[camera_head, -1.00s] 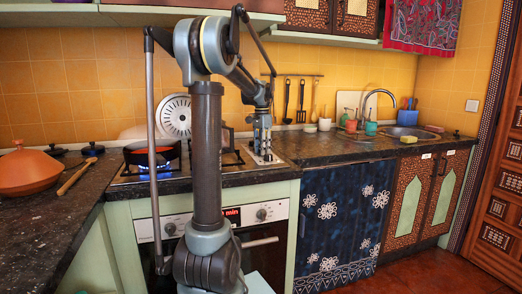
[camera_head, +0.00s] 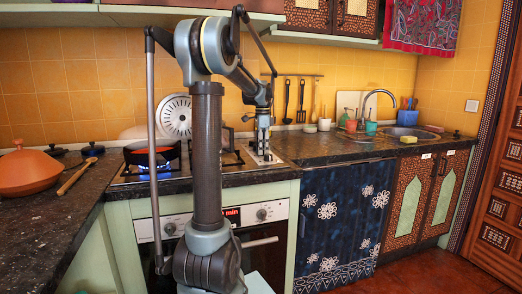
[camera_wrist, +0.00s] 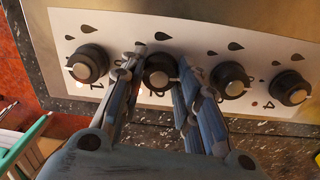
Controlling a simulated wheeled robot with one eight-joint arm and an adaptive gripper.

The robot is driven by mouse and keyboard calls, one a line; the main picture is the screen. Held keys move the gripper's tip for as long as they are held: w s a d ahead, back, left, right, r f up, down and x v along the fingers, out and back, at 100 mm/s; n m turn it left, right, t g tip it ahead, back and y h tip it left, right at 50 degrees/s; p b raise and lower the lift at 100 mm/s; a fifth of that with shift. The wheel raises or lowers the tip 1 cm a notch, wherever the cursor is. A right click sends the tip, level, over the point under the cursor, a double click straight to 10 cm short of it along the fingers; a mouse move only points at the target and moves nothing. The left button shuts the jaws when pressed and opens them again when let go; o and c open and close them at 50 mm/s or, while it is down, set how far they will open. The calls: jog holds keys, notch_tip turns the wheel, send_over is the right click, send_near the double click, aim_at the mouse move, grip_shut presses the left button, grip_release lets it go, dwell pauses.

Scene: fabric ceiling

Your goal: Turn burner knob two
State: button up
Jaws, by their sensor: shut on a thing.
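Burner knob two (camera_wrist: 160,74) is a round black knob with a light pointer mark, second from the left on the white control strip (camera_wrist: 205,42) in the wrist view. My gripper (camera_wrist: 159,60) has one finger on each side of it and is shut on it. The fingers hide part of the knob's sides. In the head view my gripper (camera_head: 263,145) points down at the right end of the stove top, and the knob cannot be made out there.
Knob one (camera_wrist: 88,63) is close to the left finger; knob three (camera_wrist: 230,79) is close to the right finger. Knob four (camera_wrist: 290,88) is farther right. A pan (camera_head: 152,154) sits over a glowing burner at the left of the stove. Dark counter (camera_head: 330,149) extends right.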

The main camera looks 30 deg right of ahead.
jog(key=shift+w+d, duration=0.1)
jog(key=shift+w, duration=0.1)
jog(key=o, duration=1.1)
jog(key=shift+s, duration=0.1)
jog(key=r, duration=1.2)
jog(key=shift+w, duration=0.3)
jog(key=shift+f, duration=0.1)
